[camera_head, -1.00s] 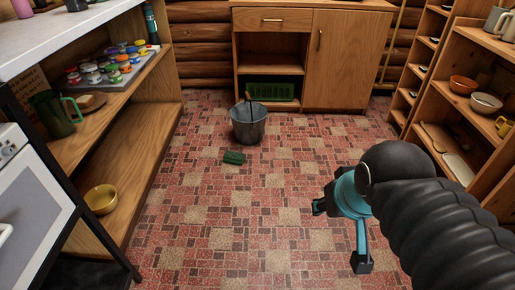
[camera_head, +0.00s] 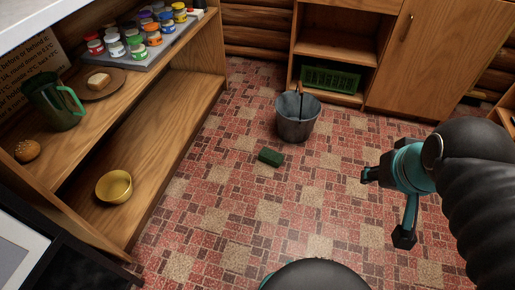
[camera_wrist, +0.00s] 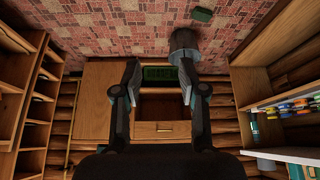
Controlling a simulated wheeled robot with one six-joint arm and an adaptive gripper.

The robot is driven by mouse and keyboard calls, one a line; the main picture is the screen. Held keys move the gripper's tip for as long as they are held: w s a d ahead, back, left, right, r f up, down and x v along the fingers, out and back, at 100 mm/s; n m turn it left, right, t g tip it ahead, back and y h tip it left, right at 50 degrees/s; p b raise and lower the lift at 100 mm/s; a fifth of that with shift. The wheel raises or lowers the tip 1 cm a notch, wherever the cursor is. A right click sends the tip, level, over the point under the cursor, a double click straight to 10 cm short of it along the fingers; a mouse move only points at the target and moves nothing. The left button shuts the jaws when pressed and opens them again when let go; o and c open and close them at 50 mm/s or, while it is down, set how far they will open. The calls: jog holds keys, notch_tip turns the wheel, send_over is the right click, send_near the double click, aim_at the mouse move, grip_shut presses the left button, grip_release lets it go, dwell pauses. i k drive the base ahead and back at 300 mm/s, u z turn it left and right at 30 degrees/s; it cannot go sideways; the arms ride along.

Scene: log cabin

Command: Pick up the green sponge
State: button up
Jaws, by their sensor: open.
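The green sponge (camera_head: 271,157) lies flat on the red tiled floor in the head view, just in front of and left of a grey metal bucket (camera_head: 297,117). In the wrist view the sponge (camera_wrist: 202,15) is near the top edge, with the bucket (camera_wrist: 185,44) below and left of it. My gripper (camera_head: 388,205) is to the right of the sponge in the head view, well apart from it. Its two fingers are spread, and nothing is between them in the wrist view (camera_wrist: 158,75).
A wooden shelf (camera_head: 150,125) on the left holds paint jars, a green pitcher (camera_head: 52,101) and a yellow bowl (camera_head: 114,186). A wooden cabinet (camera_head: 430,60) with a green crate (camera_head: 331,79) stands behind the bucket.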

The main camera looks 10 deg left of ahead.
aim_at(273, 158)
jog(key=u, duration=0.7)
jog(key=i, duration=0.8)
jog(key=u, duration=0.8)
